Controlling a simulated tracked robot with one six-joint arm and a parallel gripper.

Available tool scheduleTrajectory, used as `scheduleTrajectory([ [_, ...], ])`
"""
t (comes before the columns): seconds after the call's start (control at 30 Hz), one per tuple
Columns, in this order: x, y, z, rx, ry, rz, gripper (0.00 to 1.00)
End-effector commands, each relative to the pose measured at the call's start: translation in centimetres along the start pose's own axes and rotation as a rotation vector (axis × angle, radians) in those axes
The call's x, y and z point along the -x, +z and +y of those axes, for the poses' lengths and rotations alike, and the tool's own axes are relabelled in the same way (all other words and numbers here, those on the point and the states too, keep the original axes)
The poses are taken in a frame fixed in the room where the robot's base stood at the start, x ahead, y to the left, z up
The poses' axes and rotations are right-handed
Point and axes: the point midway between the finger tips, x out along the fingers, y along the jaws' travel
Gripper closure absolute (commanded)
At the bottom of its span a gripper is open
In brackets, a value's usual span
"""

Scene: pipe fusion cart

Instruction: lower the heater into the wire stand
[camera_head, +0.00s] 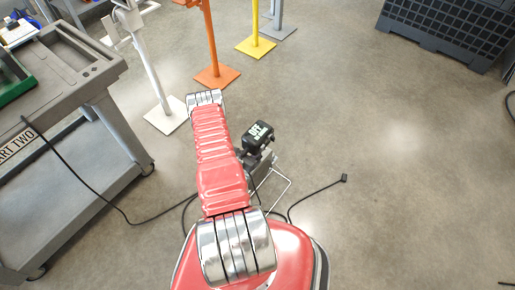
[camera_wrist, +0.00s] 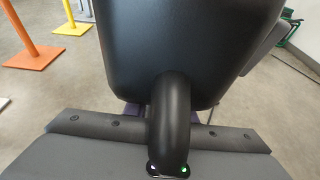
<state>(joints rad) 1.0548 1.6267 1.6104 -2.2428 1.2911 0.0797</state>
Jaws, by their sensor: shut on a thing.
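The heater (camera_head: 258,137) shows in the head view as a black body with white lettering, just right of my red arm. In the wrist view, its large black housing (camera_wrist: 190,45) fills the upper middle, with a curved black handle below it. My gripper (camera_wrist: 168,128) is shut on this handle, with grey jaw parts on both sides. In the head view my gripper is mostly hidden by my arm. The wire stand (camera_head: 281,186) is a thin pale wire frame low beside my arm, below the heater in the picture. Whether the heater touches it cannot be told.
A grey cart (camera_head: 95,95) with a green tray (camera_head: 14,80) stands at left. White (camera_head: 166,115), orange (camera_head: 217,76) and yellow (camera_head: 256,46) stands are at the back. A black cable (camera_head: 318,191) lies on the floor. The floor at right is mostly clear, with a dark crate (camera_head: 448,35) behind.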

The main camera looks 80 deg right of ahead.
Motion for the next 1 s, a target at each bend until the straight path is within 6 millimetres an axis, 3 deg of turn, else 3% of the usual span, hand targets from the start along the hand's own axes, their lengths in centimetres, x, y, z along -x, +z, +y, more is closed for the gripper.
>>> scheduleTrajectory([
  [0.03, -0.15, 0.67, 0.37, -0.007, 0.002, -0.016, 1.00],
  [0.97, -0.30, 0.01, 0.31, -0.006, 0.002, -0.011, 1.00],
  [1.0, -0.30, -0.01, 0.30, -0.006, 0.003, -0.011, 0.75],
])
